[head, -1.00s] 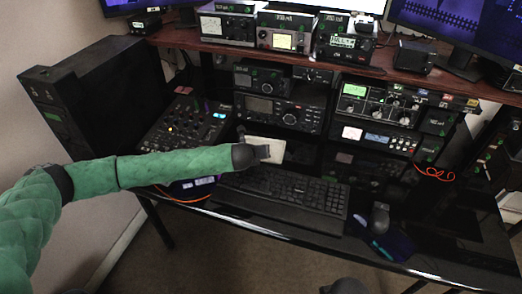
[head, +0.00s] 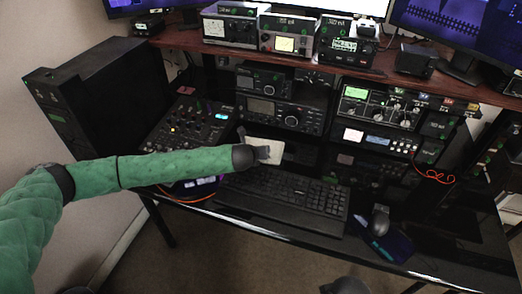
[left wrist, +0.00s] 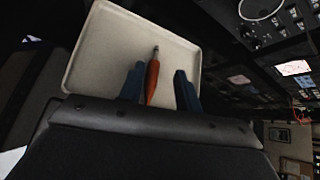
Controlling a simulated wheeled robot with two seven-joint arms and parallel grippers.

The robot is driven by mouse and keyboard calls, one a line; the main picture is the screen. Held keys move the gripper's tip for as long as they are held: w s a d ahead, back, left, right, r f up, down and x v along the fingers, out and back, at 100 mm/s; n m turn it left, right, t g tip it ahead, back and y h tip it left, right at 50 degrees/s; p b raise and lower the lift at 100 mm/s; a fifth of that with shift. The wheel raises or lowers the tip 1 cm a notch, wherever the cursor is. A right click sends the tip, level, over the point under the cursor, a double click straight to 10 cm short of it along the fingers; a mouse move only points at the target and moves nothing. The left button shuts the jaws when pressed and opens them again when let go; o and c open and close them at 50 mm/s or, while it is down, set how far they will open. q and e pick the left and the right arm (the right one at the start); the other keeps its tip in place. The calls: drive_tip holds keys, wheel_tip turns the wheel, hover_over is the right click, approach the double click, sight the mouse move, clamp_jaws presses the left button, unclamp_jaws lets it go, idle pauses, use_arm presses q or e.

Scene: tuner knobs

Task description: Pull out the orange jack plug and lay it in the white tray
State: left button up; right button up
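The white tray (head: 277,152) lies on the desk behind the keyboard, and it fills the upper middle of the left wrist view (left wrist: 100,55). The orange jack plug (left wrist: 152,80), with a thin metal tip, shows over the tray floor in the left wrist view. My left gripper (left wrist: 160,88) is open over the tray. The plug is between its fingers, close against the left one, with a clear gap to the right one. In the head view my left gripper (head: 263,154) hides part of the tray, and I cannot make out the plug there.
A keyboard (head: 283,202) lies in front of the tray and a mouse (head: 380,219) to its right. A mixer (head: 187,125) stands to the left. Radio units (head: 280,112) stand behind the tray. Orange-red cable (head: 433,176) hangs at the right rack.

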use_arm(q)
drive_tip(key=shift+w+d+r+p, duration=0.1)
drive_tip(key=shift+d+r+p, duration=0.05)
drive_tip(key=shift+r+p, duration=0.85)
drive_tip(key=shift+o, duration=0.2)
drive_tip(key=o, duration=0.5)
drive_tip(key=shift+b+v, duration=0.95)
drive_tip(key=shift+v, duration=2.95)
